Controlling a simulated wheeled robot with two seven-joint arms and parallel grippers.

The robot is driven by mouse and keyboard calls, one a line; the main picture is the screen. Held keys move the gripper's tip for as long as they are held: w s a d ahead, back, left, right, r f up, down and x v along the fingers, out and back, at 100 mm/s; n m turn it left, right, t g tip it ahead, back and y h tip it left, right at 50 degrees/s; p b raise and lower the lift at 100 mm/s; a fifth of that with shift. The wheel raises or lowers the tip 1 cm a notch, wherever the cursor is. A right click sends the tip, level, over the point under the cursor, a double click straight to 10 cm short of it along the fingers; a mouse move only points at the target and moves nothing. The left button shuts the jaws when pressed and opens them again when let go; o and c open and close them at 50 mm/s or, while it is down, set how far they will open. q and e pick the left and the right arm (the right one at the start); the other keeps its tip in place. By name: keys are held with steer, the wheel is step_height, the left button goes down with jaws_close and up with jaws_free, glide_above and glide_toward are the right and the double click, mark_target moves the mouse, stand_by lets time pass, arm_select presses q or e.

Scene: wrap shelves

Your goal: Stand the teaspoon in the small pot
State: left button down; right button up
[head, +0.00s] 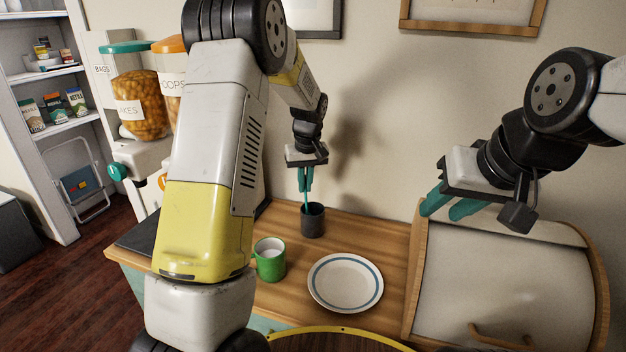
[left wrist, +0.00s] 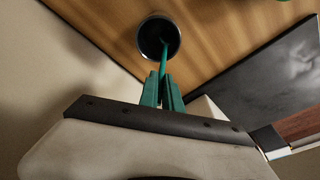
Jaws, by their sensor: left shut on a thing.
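The small pot (head: 313,222) is a dark grey cup standing upright on the wooden counter near the wall. In the left wrist view the pot (left wrist: 158,38) shows from above with a dark inside. My left gripper (head: 305,184) is above the pot, shut on the green teaspoon (head: 306,199). In the left wrist view the teaspoon (left wrist: 163,62) runs from the fingertips over the rim into the pot's opening; its lower end is hidden in the dark. My right gripper (head: 446,204) is empty at the right, above the bread bin, its fingers apart.
A green mug (head: 269,262) and a white plate with a blue ring (head: 345,283) stand on the counter (head: 385,235) in front of the pot. A bread bin (head: 510,285) is at the right. Cereal dispensers (head: 138,100) stand at the left.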

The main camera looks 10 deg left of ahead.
arm_select(q)
steer(key=shift+f, duration=0.15)
steer(key=shift+f, duration=0.4)
steer(key=c, duration=1.5)
jaws_free()
steer(key=shift+c, duration=0.2)
